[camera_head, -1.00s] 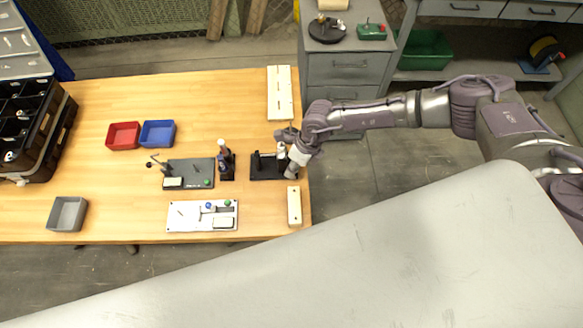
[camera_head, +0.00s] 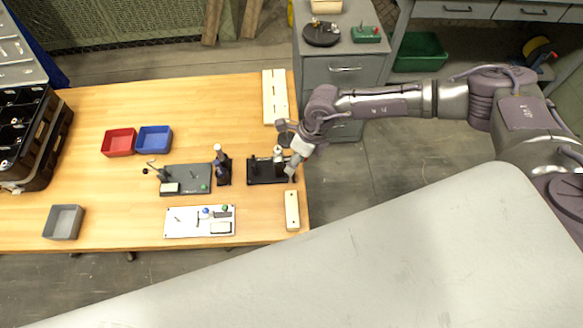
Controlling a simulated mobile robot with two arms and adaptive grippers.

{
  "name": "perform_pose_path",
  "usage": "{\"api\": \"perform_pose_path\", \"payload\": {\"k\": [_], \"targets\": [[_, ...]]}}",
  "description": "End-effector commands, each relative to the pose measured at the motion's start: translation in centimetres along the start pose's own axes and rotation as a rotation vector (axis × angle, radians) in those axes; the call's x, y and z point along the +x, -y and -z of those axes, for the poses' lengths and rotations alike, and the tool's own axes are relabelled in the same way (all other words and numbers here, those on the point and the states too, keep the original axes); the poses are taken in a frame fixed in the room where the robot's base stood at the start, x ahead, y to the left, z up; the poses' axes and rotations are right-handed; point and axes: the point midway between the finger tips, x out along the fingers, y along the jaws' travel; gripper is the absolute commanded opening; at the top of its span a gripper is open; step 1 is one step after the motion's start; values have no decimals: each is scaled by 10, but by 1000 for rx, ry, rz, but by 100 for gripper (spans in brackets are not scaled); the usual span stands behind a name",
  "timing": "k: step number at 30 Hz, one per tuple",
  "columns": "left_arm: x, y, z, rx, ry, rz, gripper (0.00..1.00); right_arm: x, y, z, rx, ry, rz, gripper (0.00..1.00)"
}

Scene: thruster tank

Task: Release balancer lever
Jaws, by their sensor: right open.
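My right gripper (camera_head: 290,172) reaches in from the right and points down at the right end of a small black fixture (camera_head: 259,171) near the table's right edge. The fixture has a flat base with upright parts, one of them with a pale top (camera_head: 277,151) just left of the gripper. The gripper is open; its fingers are small, and I cannot tell whether they touch the fixture. Which part is the balancer lever is not clear at this size. My left gripper is not in view.
The wooden table (camera_head: 100,200) also holds a grey plate with a lever (camera_head: 190,176), a black stand (camera_head: 223,170), a white panel (camera_head: 185,228), pale blocks (camera_head: 292,212), and red (camera_head: 119,142), blue (camera_head: 154,139) and grey bins (camera_head: 63,222). A grey cabinet (camera_head: 343,80) stands behind.

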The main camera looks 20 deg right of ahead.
Motion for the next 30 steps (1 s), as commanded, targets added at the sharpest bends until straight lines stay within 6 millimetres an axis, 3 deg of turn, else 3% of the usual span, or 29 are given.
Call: {"api": "perform_pose_path", "payload": {"k": [6, 11, 30], "targets": [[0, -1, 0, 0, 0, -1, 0, -44, 1, 0, 0, 3, 1, 45], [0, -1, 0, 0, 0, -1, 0, -61, 0, 0, 0, 1, 1, 45], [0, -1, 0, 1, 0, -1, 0, -65, -1, 0, 0, 1, -3, 45]]}}
